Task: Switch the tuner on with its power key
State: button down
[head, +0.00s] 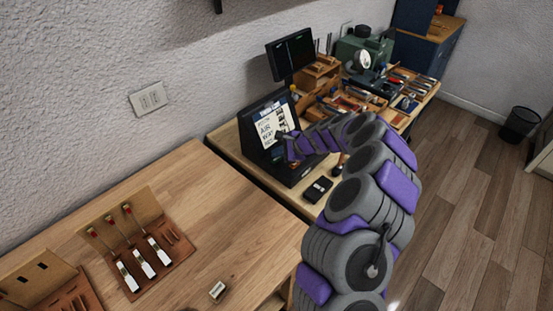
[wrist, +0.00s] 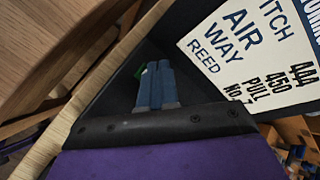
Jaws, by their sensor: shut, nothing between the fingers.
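A black slant-fronted case (head: 293,172), which looks like the tuner, stands against the wall on the bench. Its front carries a white panel (head: 271,128) with printed words, large in the wrist view (wrist: 250,55).
A dark monitor (head: 290,53) stands behind the case. A small black box (head: 318,188) lies in front of it. Wooden tool trays (head: 355,100) and a green machine (head: 362,48) fill the bench beyond. The nearer table (head: 190,205) has bare wood in its middle.

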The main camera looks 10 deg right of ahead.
aim_at(278, 160)
jog(key=shift+f, duration=0.4)
jog(key=shift+r, duration=0.1)
jog(key=shift+r+p, duration=0.4)
jog(key=shift+p, duration=0.05)
jog(key=shift+r, duration=0.1)
notch_tip(278, 160, up, 6)
jog(key=p, duration=0.5)
dwell(0.3)
